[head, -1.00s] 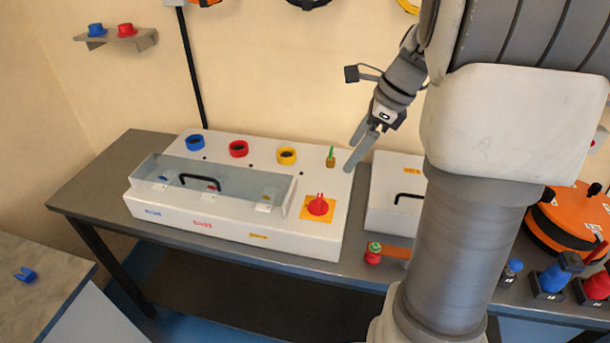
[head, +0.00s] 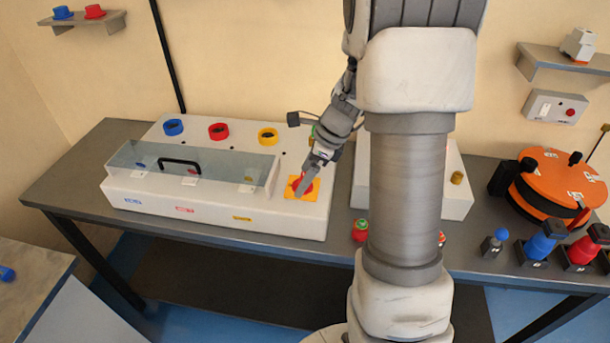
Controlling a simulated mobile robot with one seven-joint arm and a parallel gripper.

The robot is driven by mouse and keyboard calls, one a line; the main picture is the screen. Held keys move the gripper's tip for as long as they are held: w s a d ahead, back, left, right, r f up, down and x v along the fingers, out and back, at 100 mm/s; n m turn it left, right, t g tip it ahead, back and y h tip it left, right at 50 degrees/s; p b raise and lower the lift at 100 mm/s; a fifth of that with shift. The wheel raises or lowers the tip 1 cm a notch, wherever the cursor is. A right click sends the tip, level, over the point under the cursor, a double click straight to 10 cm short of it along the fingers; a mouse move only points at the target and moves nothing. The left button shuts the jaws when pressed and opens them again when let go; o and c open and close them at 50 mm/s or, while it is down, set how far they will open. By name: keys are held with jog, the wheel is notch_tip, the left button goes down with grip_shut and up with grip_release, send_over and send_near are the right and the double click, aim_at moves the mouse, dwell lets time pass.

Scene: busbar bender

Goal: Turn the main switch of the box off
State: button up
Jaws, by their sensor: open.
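The white box (head: 268,219) stands on the dark table, with blue, red and yellow rings on its top and a clear cover with a black handle. The main switch, a red knob (head: 299,185) on a yellow plate (head: 313,193), sits at the box's right front. My gripper (head: 304,186) is open and points down at the red knob, with its fingers at or just over it. The fingers hide part of the knob. I cannot tell whether they touch it, nor the knob's exact angle.
A second white box (head: 458,191) stands to the right, partly behind my arm. A red button piece (head: 360,231) lies near the table's front. An orange reel (head: 560,184) and blue and red plugs (head: 541,243) stand at the right. A clear cover (head: 200,165) lies left of the switch.

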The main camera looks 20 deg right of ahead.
jog(key=shift+c, duration=0.2)
jog(key=c, duration=1.3)
jog(key=shift+c, duration=0.2)
jog(key=shift+n, duration=0.4)
jog(key=n+p, duration=0.1)
jog(key=n, duration=0.1)
jog(key=n+g+p, duration=0.1)
jog(key=shift+w+r+n+g+y, duration=0.1)
jog(key=shift+w+n+g+y, duration=0.05)
jog(key=shift+n+g+y, duration=0.2)
jog(key=n, duration=0.2)
jog(key=n+g+p, duration=0.1)
jog(key=n, duration=0.1)
jog(key=shift+w+n+g+p, duration=0.15)
jog(key=shift+n+g+p, duration=0.1)
jog(key=shift+p, duration=0.05)
jog(key=n, duration=0.2)
jog(key=n+g+p, duration=0.1)
jog(key=n, duration=0.1)
jog(key=shift+w+n+g, duration=0.1)
jog(key=shift+n+g, duration=0.2)
jog(key=n+g+h+p, duration=0.1)
jog(key=n, duration=0.3)
jog(key=shift+a+h, duration=0.1)
jog(key=shift+h, duration=0.25)
jog(key=shift+n, duration=0.3)
